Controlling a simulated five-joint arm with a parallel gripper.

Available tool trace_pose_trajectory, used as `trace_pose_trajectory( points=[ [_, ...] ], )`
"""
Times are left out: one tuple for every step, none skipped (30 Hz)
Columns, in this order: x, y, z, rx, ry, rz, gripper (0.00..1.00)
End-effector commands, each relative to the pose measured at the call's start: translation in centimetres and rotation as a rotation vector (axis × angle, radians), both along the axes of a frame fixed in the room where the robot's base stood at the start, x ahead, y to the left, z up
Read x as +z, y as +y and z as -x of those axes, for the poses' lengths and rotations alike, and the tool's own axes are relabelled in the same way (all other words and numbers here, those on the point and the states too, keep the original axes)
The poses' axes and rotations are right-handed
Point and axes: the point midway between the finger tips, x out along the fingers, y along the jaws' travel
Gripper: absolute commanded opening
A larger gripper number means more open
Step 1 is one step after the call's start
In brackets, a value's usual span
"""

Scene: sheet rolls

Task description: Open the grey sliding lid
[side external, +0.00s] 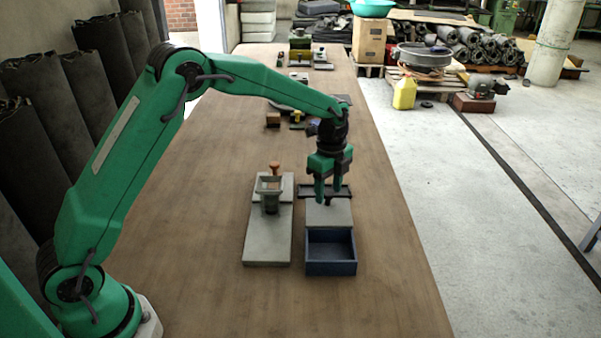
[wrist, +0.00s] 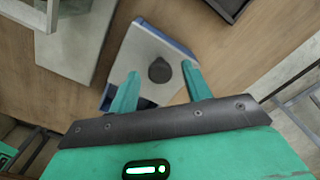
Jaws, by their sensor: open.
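The grey sliding lid (side external: 330,215) lies at the far part of the blue box (side external: 331,268) in the side view. The near part of the box is uncovered, and its inside looks empty. In the wrist view the lid (wrist: 148,52) carries a round dark knob (wrist: 160,70). My gripper (side external: 332,200) is open and points down over the lid. In the wrist view its green fingertips (wrist: 160,71) appear on either side of the knob, with gaps to both. I cannot tell whether they are down at knob height. In the side view my fingers hide the knob.
A dark frame or tray (side external: 312,191) lies behind the lid. Small items sit farther back. The wooden table (side external: 205,265) is clear in front.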

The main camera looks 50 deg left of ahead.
Motion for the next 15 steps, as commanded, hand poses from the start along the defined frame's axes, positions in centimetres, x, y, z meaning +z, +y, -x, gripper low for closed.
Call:
trace_pose_trajectory(
  points=[
    [0.2,0.0,0.0,0.000,-0.001,0.000,0.48],
    [0.4,0.0,0.0,0.000,-0.001,0.000,0.48],
    [0.7,0.0,0.0,0.000,-0.001,0.000,0.48],
    [0.9,0.0,0.0,0.000,-0.002,0.000,0.48],
    [1.1,0.0,-0.1,0.000,-0.002,0.000,0.48],
    [1.6,0.0,-0.1,0.000,-0.004,0.000,0.48],
    [1.9,0.0,-0.1,0.000,-0.004,0.000,0.48],
    [2.3,0.0,-0.1,0.000,-0.004,0.000,0.48],
    [2.8,0.0,-0.1,0.000,-0.004,0.000,0.48],
    [3.2,0.0,-0.1,0.000,-0.005,0.000,0.48],
    [3.5,0.0,-0.1,0.000,-0.004,0.000,0.48],
    [4.1,0.0,-0.1,0.000,-0.004,0.000,0.48],
    [4.5,0.0,-0.1,0.000,-0.005,0.000,0.48],
    [4.9,0.0,-0.1,0.000,-0.005,0.000,0.48],
    [5.4,0.0,-0.1,0.000,-0.005,0.000,0.48]
  ],
)
